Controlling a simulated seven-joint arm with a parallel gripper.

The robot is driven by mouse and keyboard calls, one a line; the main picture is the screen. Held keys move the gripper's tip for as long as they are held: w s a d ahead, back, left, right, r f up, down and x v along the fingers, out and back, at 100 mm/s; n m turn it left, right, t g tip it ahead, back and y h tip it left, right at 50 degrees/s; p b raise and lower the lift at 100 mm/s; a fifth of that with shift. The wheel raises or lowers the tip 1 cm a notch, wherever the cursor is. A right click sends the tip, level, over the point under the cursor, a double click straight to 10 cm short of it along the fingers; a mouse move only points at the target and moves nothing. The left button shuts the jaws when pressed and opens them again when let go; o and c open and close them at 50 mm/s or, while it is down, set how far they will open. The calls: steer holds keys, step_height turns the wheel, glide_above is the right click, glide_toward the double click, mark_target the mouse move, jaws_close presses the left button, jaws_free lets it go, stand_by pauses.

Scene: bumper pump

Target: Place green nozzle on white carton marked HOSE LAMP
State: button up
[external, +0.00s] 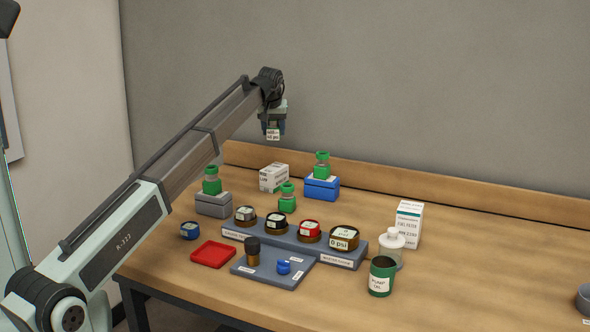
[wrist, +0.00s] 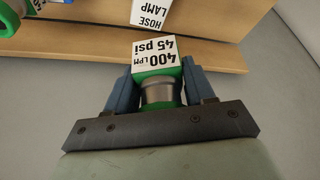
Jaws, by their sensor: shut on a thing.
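My gripper (external: 272,126) is raised high above the back of the table. In the wrist view my gripper (wrist: 162,92) is shut on a green nozzle (wrist: 161,91) with a silver middle and a white block reading 400 LPM 45 psi. The nozzle's white block also shows below the fingers in the external view (external: 273,134). The white carton marked HOSE LAMP (wrist: 151,12) is at the top of the wrist view, apart from the nozzle. In the external view the carton (external: 273,178) stands at the back of the table, below my gripper, its top bare.
Similar green-topped pieces stand on a grey box (external: 213,204), on a blue box (external: 322,188) and on the table (external: 287,198). A gauge rack (external: 290,245), red tray (external: 213,254), green can (external: 382,276) and tall white carton (external: 408,223) are nearer. The table's right side is mostly clear.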

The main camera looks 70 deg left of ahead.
steer(key=shift+f, duration=0.25)
steer(key=shift+d+f, duration=0.1)
steer(key=shift+f, duration=4.7)
steer(key=shift+f, duration=0.15)
steer(key=o, duration=1.2)
steer(key=v, duration=1.2)
